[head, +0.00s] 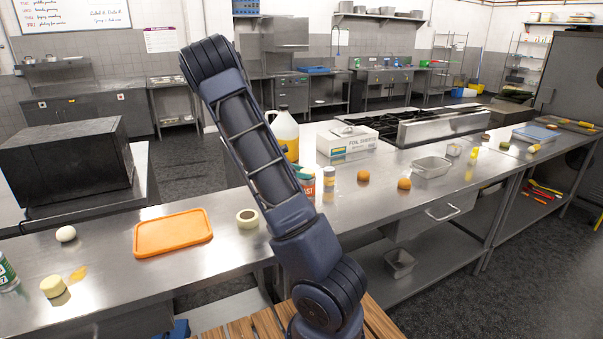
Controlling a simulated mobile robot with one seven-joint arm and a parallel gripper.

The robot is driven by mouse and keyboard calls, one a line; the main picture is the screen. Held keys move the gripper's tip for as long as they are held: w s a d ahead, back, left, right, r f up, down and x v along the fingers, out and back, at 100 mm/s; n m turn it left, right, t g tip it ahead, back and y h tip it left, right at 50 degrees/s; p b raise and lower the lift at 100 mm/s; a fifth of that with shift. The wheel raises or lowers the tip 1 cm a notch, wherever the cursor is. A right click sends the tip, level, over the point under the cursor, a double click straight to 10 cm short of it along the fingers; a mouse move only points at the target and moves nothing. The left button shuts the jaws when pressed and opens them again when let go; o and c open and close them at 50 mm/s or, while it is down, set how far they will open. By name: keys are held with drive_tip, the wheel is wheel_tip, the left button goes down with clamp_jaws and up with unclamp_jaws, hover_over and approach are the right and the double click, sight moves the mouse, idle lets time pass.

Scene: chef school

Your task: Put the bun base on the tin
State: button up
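A shallow rectangular metal tin (431,167) stands on the steel counter right of centre and looks empty. Two small round orange-brown items lie to its left: one (404,183) close to the tin, the other (362,176) farther left. Either may be the bun base; they are too small to tell. A pale, thick round piece (53,286) at the far left front is also unclear. My arm rises from the bottom centre and leans up to the left. My gripper is out of view.
An orange board (173,232), a tape roll (247,218) and an egg-like item (66,233) lie on the left counter. A jug (284,135), a foil box (346,140) and small jars (329,177) stand behind my arm. Another metal tin (399,262) sits on the lower shelf.

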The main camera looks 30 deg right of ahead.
drive_tip(key=o, duration=0.3)
drive_tip(key=shift+r, duration=0.1)
drive_tip(key=v, duration=1.1)
drive_tip(key=s+a+r+m+t+y, duration=0.2)
drive_tip(key=s+a+r+m+y, duration=0.1)
drive_tip(key=s, duration=0.8)
drive_tip(key=s+a+r+m+t+y, duration=0.2)
drive_tip(key=s+a+r+m+y, duration=0.2)
drive_tip(key=s, duration=0.7)
drive_tip(key=s+a+r+m+t+y, duration=0.2)
drive_tip(key=s+a+r+m+y, duration=0.2)
drive_tip(key=s+m, duration=0.5)
wheel_tip(320, 180, up, 3)
drive_tip(key=s+y, duration=0.2)
drive_tip(key=shift+s+a+r+m, duration=0.25)
drive_tip(key=shift+s+m, duration=0.05)
drive_tip(key=shift+s, duration=0.05)
